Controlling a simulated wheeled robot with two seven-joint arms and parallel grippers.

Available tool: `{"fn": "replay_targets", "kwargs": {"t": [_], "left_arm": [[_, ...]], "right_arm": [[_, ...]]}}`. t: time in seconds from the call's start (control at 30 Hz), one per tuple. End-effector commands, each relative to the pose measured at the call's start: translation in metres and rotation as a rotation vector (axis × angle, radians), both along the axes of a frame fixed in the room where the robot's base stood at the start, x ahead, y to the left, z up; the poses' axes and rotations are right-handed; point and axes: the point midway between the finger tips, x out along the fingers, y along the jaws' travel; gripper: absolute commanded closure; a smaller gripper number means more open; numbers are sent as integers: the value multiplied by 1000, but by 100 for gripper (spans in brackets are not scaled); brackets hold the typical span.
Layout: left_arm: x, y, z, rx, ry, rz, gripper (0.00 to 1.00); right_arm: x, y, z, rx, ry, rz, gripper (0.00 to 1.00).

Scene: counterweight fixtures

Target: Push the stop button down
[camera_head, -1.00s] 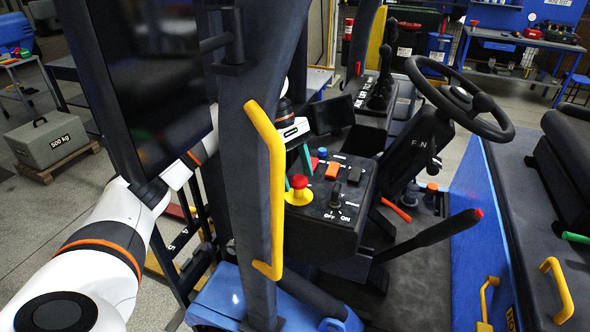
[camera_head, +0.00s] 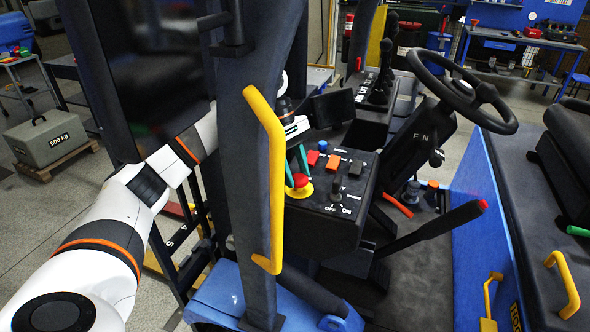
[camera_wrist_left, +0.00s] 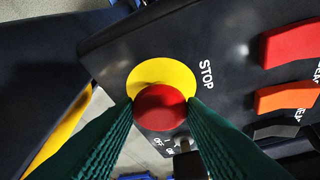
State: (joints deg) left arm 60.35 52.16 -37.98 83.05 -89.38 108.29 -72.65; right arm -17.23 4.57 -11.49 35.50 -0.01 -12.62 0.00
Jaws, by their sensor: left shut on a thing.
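The stop button is a red mushroom head (camera_head: 300,181) on a round yellow base (camera_head: 299,191), on the black control panel's left edge in the head view. In the left wrist view the red head (camera_wrist_left: 160,108) sits over its yellow base (camera_wrist_left: 165,75), beside the white word STOP. My left gripper (camera_head: 297,172) has green fingers that come down to the button from behind. In the wrist view its fingers (camera_wrist_left: 160,108) stand on both sides of the red head and are shut on it. How far down the button sits cannot be told. My right gripper is not in view.
Red (camera_head: 313,158), orange (camera_head: 333,162) and black (camera_head: 355,167) rockers and an OFF/ON key switch (camera_head: 336,190) are close by on the panel. A dark pillar with a yellow handle (camera_head: 275,180) stands in front, left of the panel. A steering wheel (camera_head: 465,95) stands right.

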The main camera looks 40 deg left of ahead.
Motion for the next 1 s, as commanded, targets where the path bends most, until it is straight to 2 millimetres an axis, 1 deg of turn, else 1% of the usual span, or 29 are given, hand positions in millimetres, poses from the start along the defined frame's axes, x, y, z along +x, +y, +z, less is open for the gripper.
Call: {"fn": "replay_targets", "kwargs": {"t": [0.03, 0.13, 0.17, 0.43, 0.53, 0.67, 0.83, 0.9, 1.0], "left_arm": [[-1, 0, -4, 5, 12, -2, 60], [-1, 0, -4, 5, 12, -2, 44], [-1, 0, -4, 5, 11, -1, 41], [-1, 0, -2, 2, 8, -1, 41], [0, 2, 3, 2, 6, -1, 41], [2, 10, 21, 1, 2, 0, 41], [4, 25, 58, 2, 2, 2, 41], [5, 30, 72, 4, 5, 0, 41], [5, 36, 87, 3, 5, 3, 41]], "right_arm": [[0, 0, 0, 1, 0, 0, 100], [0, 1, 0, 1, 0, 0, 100], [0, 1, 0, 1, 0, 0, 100], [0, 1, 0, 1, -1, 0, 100], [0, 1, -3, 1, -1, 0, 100], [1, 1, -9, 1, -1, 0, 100], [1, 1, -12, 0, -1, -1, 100], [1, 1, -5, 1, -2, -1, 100], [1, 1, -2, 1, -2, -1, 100]]}}
